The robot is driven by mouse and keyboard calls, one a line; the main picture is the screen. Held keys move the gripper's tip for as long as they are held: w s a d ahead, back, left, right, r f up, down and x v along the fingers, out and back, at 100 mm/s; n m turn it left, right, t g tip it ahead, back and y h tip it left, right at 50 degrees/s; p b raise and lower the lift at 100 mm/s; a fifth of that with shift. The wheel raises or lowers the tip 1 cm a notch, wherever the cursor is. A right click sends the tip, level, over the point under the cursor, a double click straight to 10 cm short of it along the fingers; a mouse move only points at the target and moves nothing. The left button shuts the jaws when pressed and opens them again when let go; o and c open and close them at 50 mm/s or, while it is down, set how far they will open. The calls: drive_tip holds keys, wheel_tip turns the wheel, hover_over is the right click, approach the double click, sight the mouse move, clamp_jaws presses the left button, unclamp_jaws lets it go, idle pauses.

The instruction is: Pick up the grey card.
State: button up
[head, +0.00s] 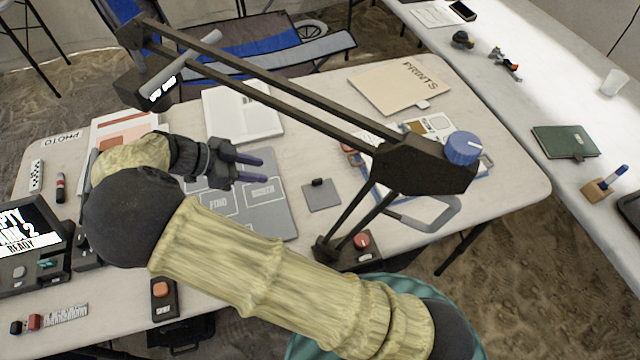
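The grey card (322,197) is a small flat square on the table, with a small black tab standing at its top edge. It lies just right of a larger grey labelled board (275,215). My gripper (265,170) is to the left of the card, over the board, with its two dark fingers pointing right. The fingers are apart with nothing visible between them. Its height above the table is hard to tell. My sleeved arm crosses the front and hides part of the board and table.
A black jointed lamp arm (425,165) with a blue knob (462,148) crosses above the table, close right of the card. Its base (360,250) with a red knob stands below the card. A folder (400,88) and white papers (243,112) lie behind. Bare table surrounds the card.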

drive_tip(key=shift+d, duration=0.1)
approach(317, 180)
drive_tip(key=x, duration=0.2)
drive_tip(key=shift+s+d+f, duration=0.15)
drive_tip(key=shift+d+f, duration=0.05)
drive_tip(key=shift+d, duration=0.1)
drive_tip(key=shift+d+f, duration=0.25)
drive_tip(key=x, duration=0.5)
drive_tip(key=shift+w+p, duration=0.4)
drive_tip(key=shift+s, duration=0.1)
clamp_jaws()
